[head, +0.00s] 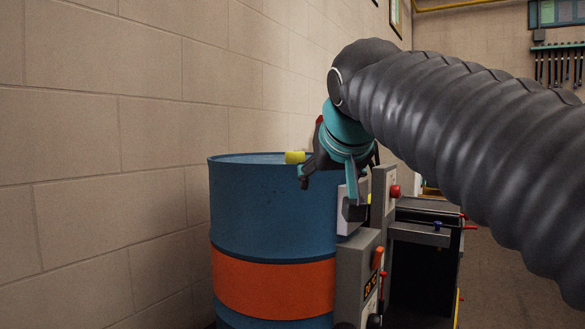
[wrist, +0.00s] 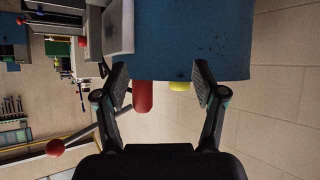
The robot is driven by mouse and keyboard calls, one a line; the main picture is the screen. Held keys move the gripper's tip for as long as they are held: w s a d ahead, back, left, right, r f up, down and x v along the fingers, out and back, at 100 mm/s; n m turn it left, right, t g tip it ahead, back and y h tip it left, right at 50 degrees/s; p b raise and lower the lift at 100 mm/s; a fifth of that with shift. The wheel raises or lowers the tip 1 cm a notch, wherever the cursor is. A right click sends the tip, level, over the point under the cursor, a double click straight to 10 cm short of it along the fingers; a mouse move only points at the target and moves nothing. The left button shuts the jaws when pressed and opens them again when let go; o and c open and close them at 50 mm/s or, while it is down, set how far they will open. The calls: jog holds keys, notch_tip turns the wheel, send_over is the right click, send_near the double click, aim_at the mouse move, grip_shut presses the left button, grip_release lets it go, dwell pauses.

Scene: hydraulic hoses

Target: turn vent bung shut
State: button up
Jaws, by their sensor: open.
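The blue drum (head: 272,215) with an orange band stands by the wall. A short yellow cylinder (head: 295,157), which may be the vent bung, sits at the drum's top. The wrist view shows a yellow piece (wrist: 180,86) at the drum edge, between the fingers and nearer the right one. A red upright cylinder (wrist: 143,95) is beside it, nearer the left finger. I cannot tell for sure which is the bung. My gripper (head: 328,180) is open and points down at the drum's right rim. In the wrist view the fingers (wrist: 160,76) are apart, with nothing visibly clamped.
A grey machine (head: 358,270) with red knobs stands close against the drum's right side. A dark cart (head: 425,235) is beyond it. The block wall (head: 100,150) runs close behind the drum. In the wrist view a rod ends in a red ball (wrist: 55,147).

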jog(key=t+b, duration=0.2)
send_near(295, 153)
jog(key=shift+y, duration=0.3)
jog(key=x, duration=1.2)
jog(key=shift+w+d+r, duration=0.2)
jog(key=shift+d+r, duration=0.1)
jog(key=c, duration=1.2)
